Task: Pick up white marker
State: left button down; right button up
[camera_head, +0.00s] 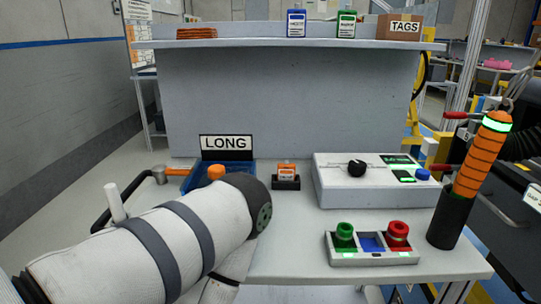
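A white upright stick (116,203), possibly the white marker, shows above my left arm at the left; its lower end is hidden behind the arm. I cannot tell whether it stands on something. My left arm crosses the lower left of the view and bends down near the middle of the table. Its gripper is out of sight. My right arm and gripper do not show.
The table holds a blue bin (237,174) labelled LONG, a small orange item (286,172) in a black holder, a white control box (333,186), a button panel (372,259) and an orange striped baton (481,158) in a black cup (450,220). A shelf (240,43) stands behind.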

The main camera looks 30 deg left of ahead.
aim_at(114, 202)
jog(key=u, duration=0.8)
jog(key=j+u, duration=0.1)
jog(key=u, duration=0.35)
jog(key=i+u, duration=0.1)
jog(key=u, duration=0.7)
